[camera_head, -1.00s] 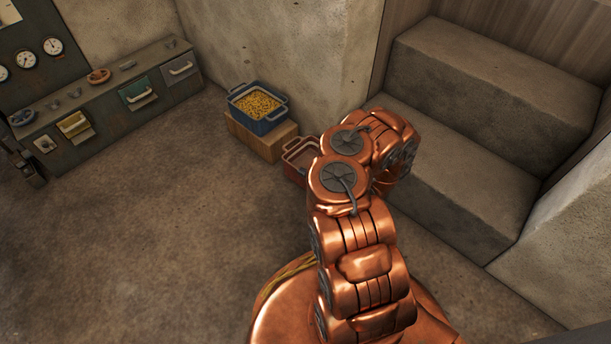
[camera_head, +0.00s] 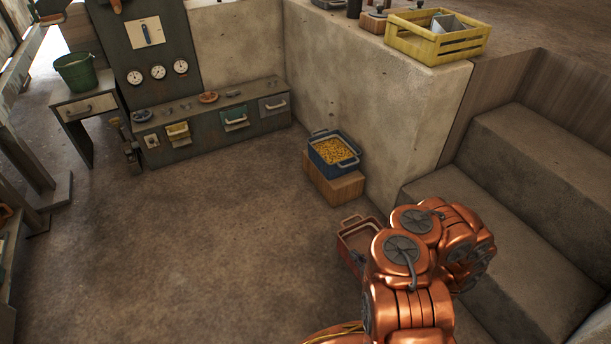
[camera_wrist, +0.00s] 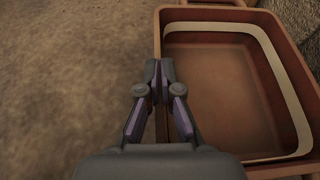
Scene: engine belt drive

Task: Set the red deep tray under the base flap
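The red deep tray (camera_head: 354,236) stands partly hidden behind my copper arm in the head view. In the wrist view the tray (camera_wrist: 225,95) is open-topped and looks empty, with a pale band along its inner wall. My gripper (camera_wrist: 157,75) has its two fingers close together at the tray's left wall, with the rim running between them. It looks shut on that wall. I cannot tell whether the tray touches the floor. Yellow (camera_head: 178,130), green (camera_head: 235,121) and grey (camera_head: 273,106) handled fronts line the low console; which one is the base flap is unclear.
A blue tray of yellow grains (camera_head: 334,153) stands on a wooden block (camera_head: 335,186) by the wall. Concrete steps (camera_head: 500,240) rise at the right. A yellow crate (camera_head: 436,38) sits on the ledge. A green bucket (camera_head: 76,73) is at the far left. The middle floor is clear.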

